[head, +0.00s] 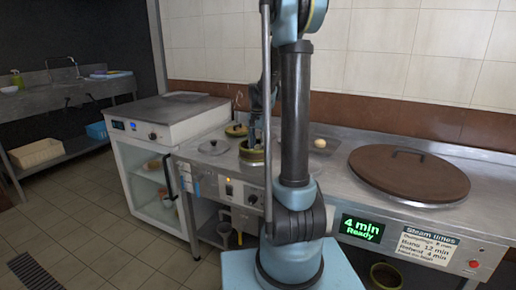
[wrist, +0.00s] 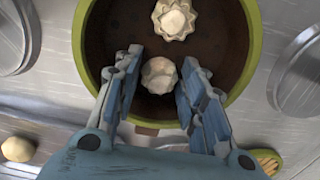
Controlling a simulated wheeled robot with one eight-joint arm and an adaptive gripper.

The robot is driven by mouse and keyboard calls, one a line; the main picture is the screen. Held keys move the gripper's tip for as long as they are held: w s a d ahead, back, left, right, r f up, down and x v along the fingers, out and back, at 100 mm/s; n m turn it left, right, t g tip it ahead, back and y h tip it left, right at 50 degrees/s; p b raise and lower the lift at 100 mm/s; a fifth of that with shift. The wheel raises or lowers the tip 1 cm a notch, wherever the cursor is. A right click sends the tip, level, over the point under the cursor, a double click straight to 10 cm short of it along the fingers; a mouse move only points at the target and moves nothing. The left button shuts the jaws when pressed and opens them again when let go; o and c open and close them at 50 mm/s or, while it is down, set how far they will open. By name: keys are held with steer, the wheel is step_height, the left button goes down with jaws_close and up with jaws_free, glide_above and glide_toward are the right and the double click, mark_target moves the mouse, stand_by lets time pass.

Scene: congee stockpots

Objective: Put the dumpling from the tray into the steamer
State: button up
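The steamer is a round basket with a green rim and a dark brown floor; its rim shows in the wrist view (wrist: 85,62), and it stands on the counter in the head view (head: 252,160). Two pale pleated dumplings are inside: one near the top (wrist: 174,19) and one closer to me (wrist: 159,75). My gripper (wrist: 164,66) reaches over the steamer, fingers apart on either side of the nearer dumpling, which appears clear of both. In the head view my gripper is partly hidden behind my arm. A smooth round bun (head: 319,142) lies right of the steamer; it also shows in the wrist view (wrist: 18,149).
A large brown lid (head: 408,173) covers the right of the counter. A round metal lid (head: 213,147) lies left of the steamer, near another small green-rimmed container (head: 236,130). A green display (head: 362,229) reads "4 min Ready".

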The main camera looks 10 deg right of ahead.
step_height(320, 180, up, 11)
steer(key=s+n, duration=0.2)
steer(key=s, duration=0.8)
steer(key=s+f+n, duration=0.2)
steer(key=s+f, duration=0.2)
steer(key=s, duration=0.4)
steer(key=s+f+n+t, duration=0.1)
steer(key=s+f+n, duration=0.1)
steer(key=s+f, duration=0.3)
steer(key=s+f+n+t, duration=0.1)
steer(key=s+f, duration=0.4)
steer(key=s, duration=0.7)
steer(key=shift+n, duration=0.6)
steer(key=shift+d, duration=0.1)
steer(key=shift+w+f, duration=0.15)
steer(key=shift+w, duration=0.35)
